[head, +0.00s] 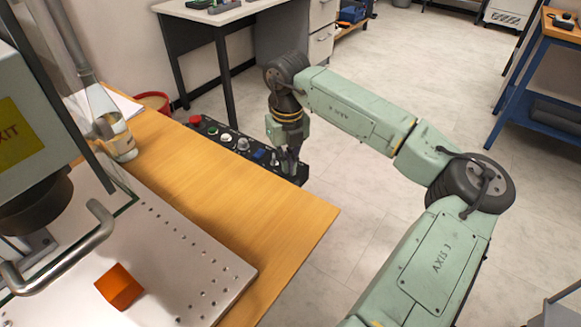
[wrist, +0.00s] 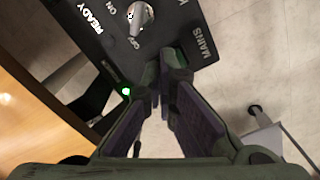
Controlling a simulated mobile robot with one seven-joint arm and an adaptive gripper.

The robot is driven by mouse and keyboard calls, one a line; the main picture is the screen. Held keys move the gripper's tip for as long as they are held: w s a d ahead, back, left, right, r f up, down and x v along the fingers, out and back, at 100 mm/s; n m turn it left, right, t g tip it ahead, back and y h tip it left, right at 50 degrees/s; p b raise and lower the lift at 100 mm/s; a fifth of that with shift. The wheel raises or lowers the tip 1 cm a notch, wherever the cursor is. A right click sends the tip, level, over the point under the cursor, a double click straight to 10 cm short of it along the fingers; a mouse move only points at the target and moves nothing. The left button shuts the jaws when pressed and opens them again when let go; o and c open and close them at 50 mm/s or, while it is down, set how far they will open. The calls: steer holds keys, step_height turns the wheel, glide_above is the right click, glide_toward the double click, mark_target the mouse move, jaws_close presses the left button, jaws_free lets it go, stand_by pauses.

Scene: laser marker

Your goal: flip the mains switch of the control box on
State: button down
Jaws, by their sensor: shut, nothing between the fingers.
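The black control box (head: 222,130) sits along the far edge of the wooden bench, with a red button (head: 195,119) at its left end. My gripper (head: 289,168) is over its right end, pointing down. In the wrist view, the box face (wrist: 95,45) shows the words READY, ON, OFF and MAINS. A silver rotary knob (wrist: 141,17) stands by the ON and OFF marks. My gripper's fingers (wrist: 163,76) are shut and empty beside the MAINS label (wrist: 203,42). I cannot make out the mains switch; the fingers may hide it. A small green light (wrist: 126,91) glows left of the fingertips.
The wooden bench top (head: 270,205) is clear near the box. A perforated metal plate (head: 190,250) with an orange block (head: 119,287) lies in front. A glass jar (head: 118,140) stands left of the box. Open floor (head: 400,70) lies beyond.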

steer(key=shift+r+p, duration=1.65)
steer(key=shift+r, duration=1.75)
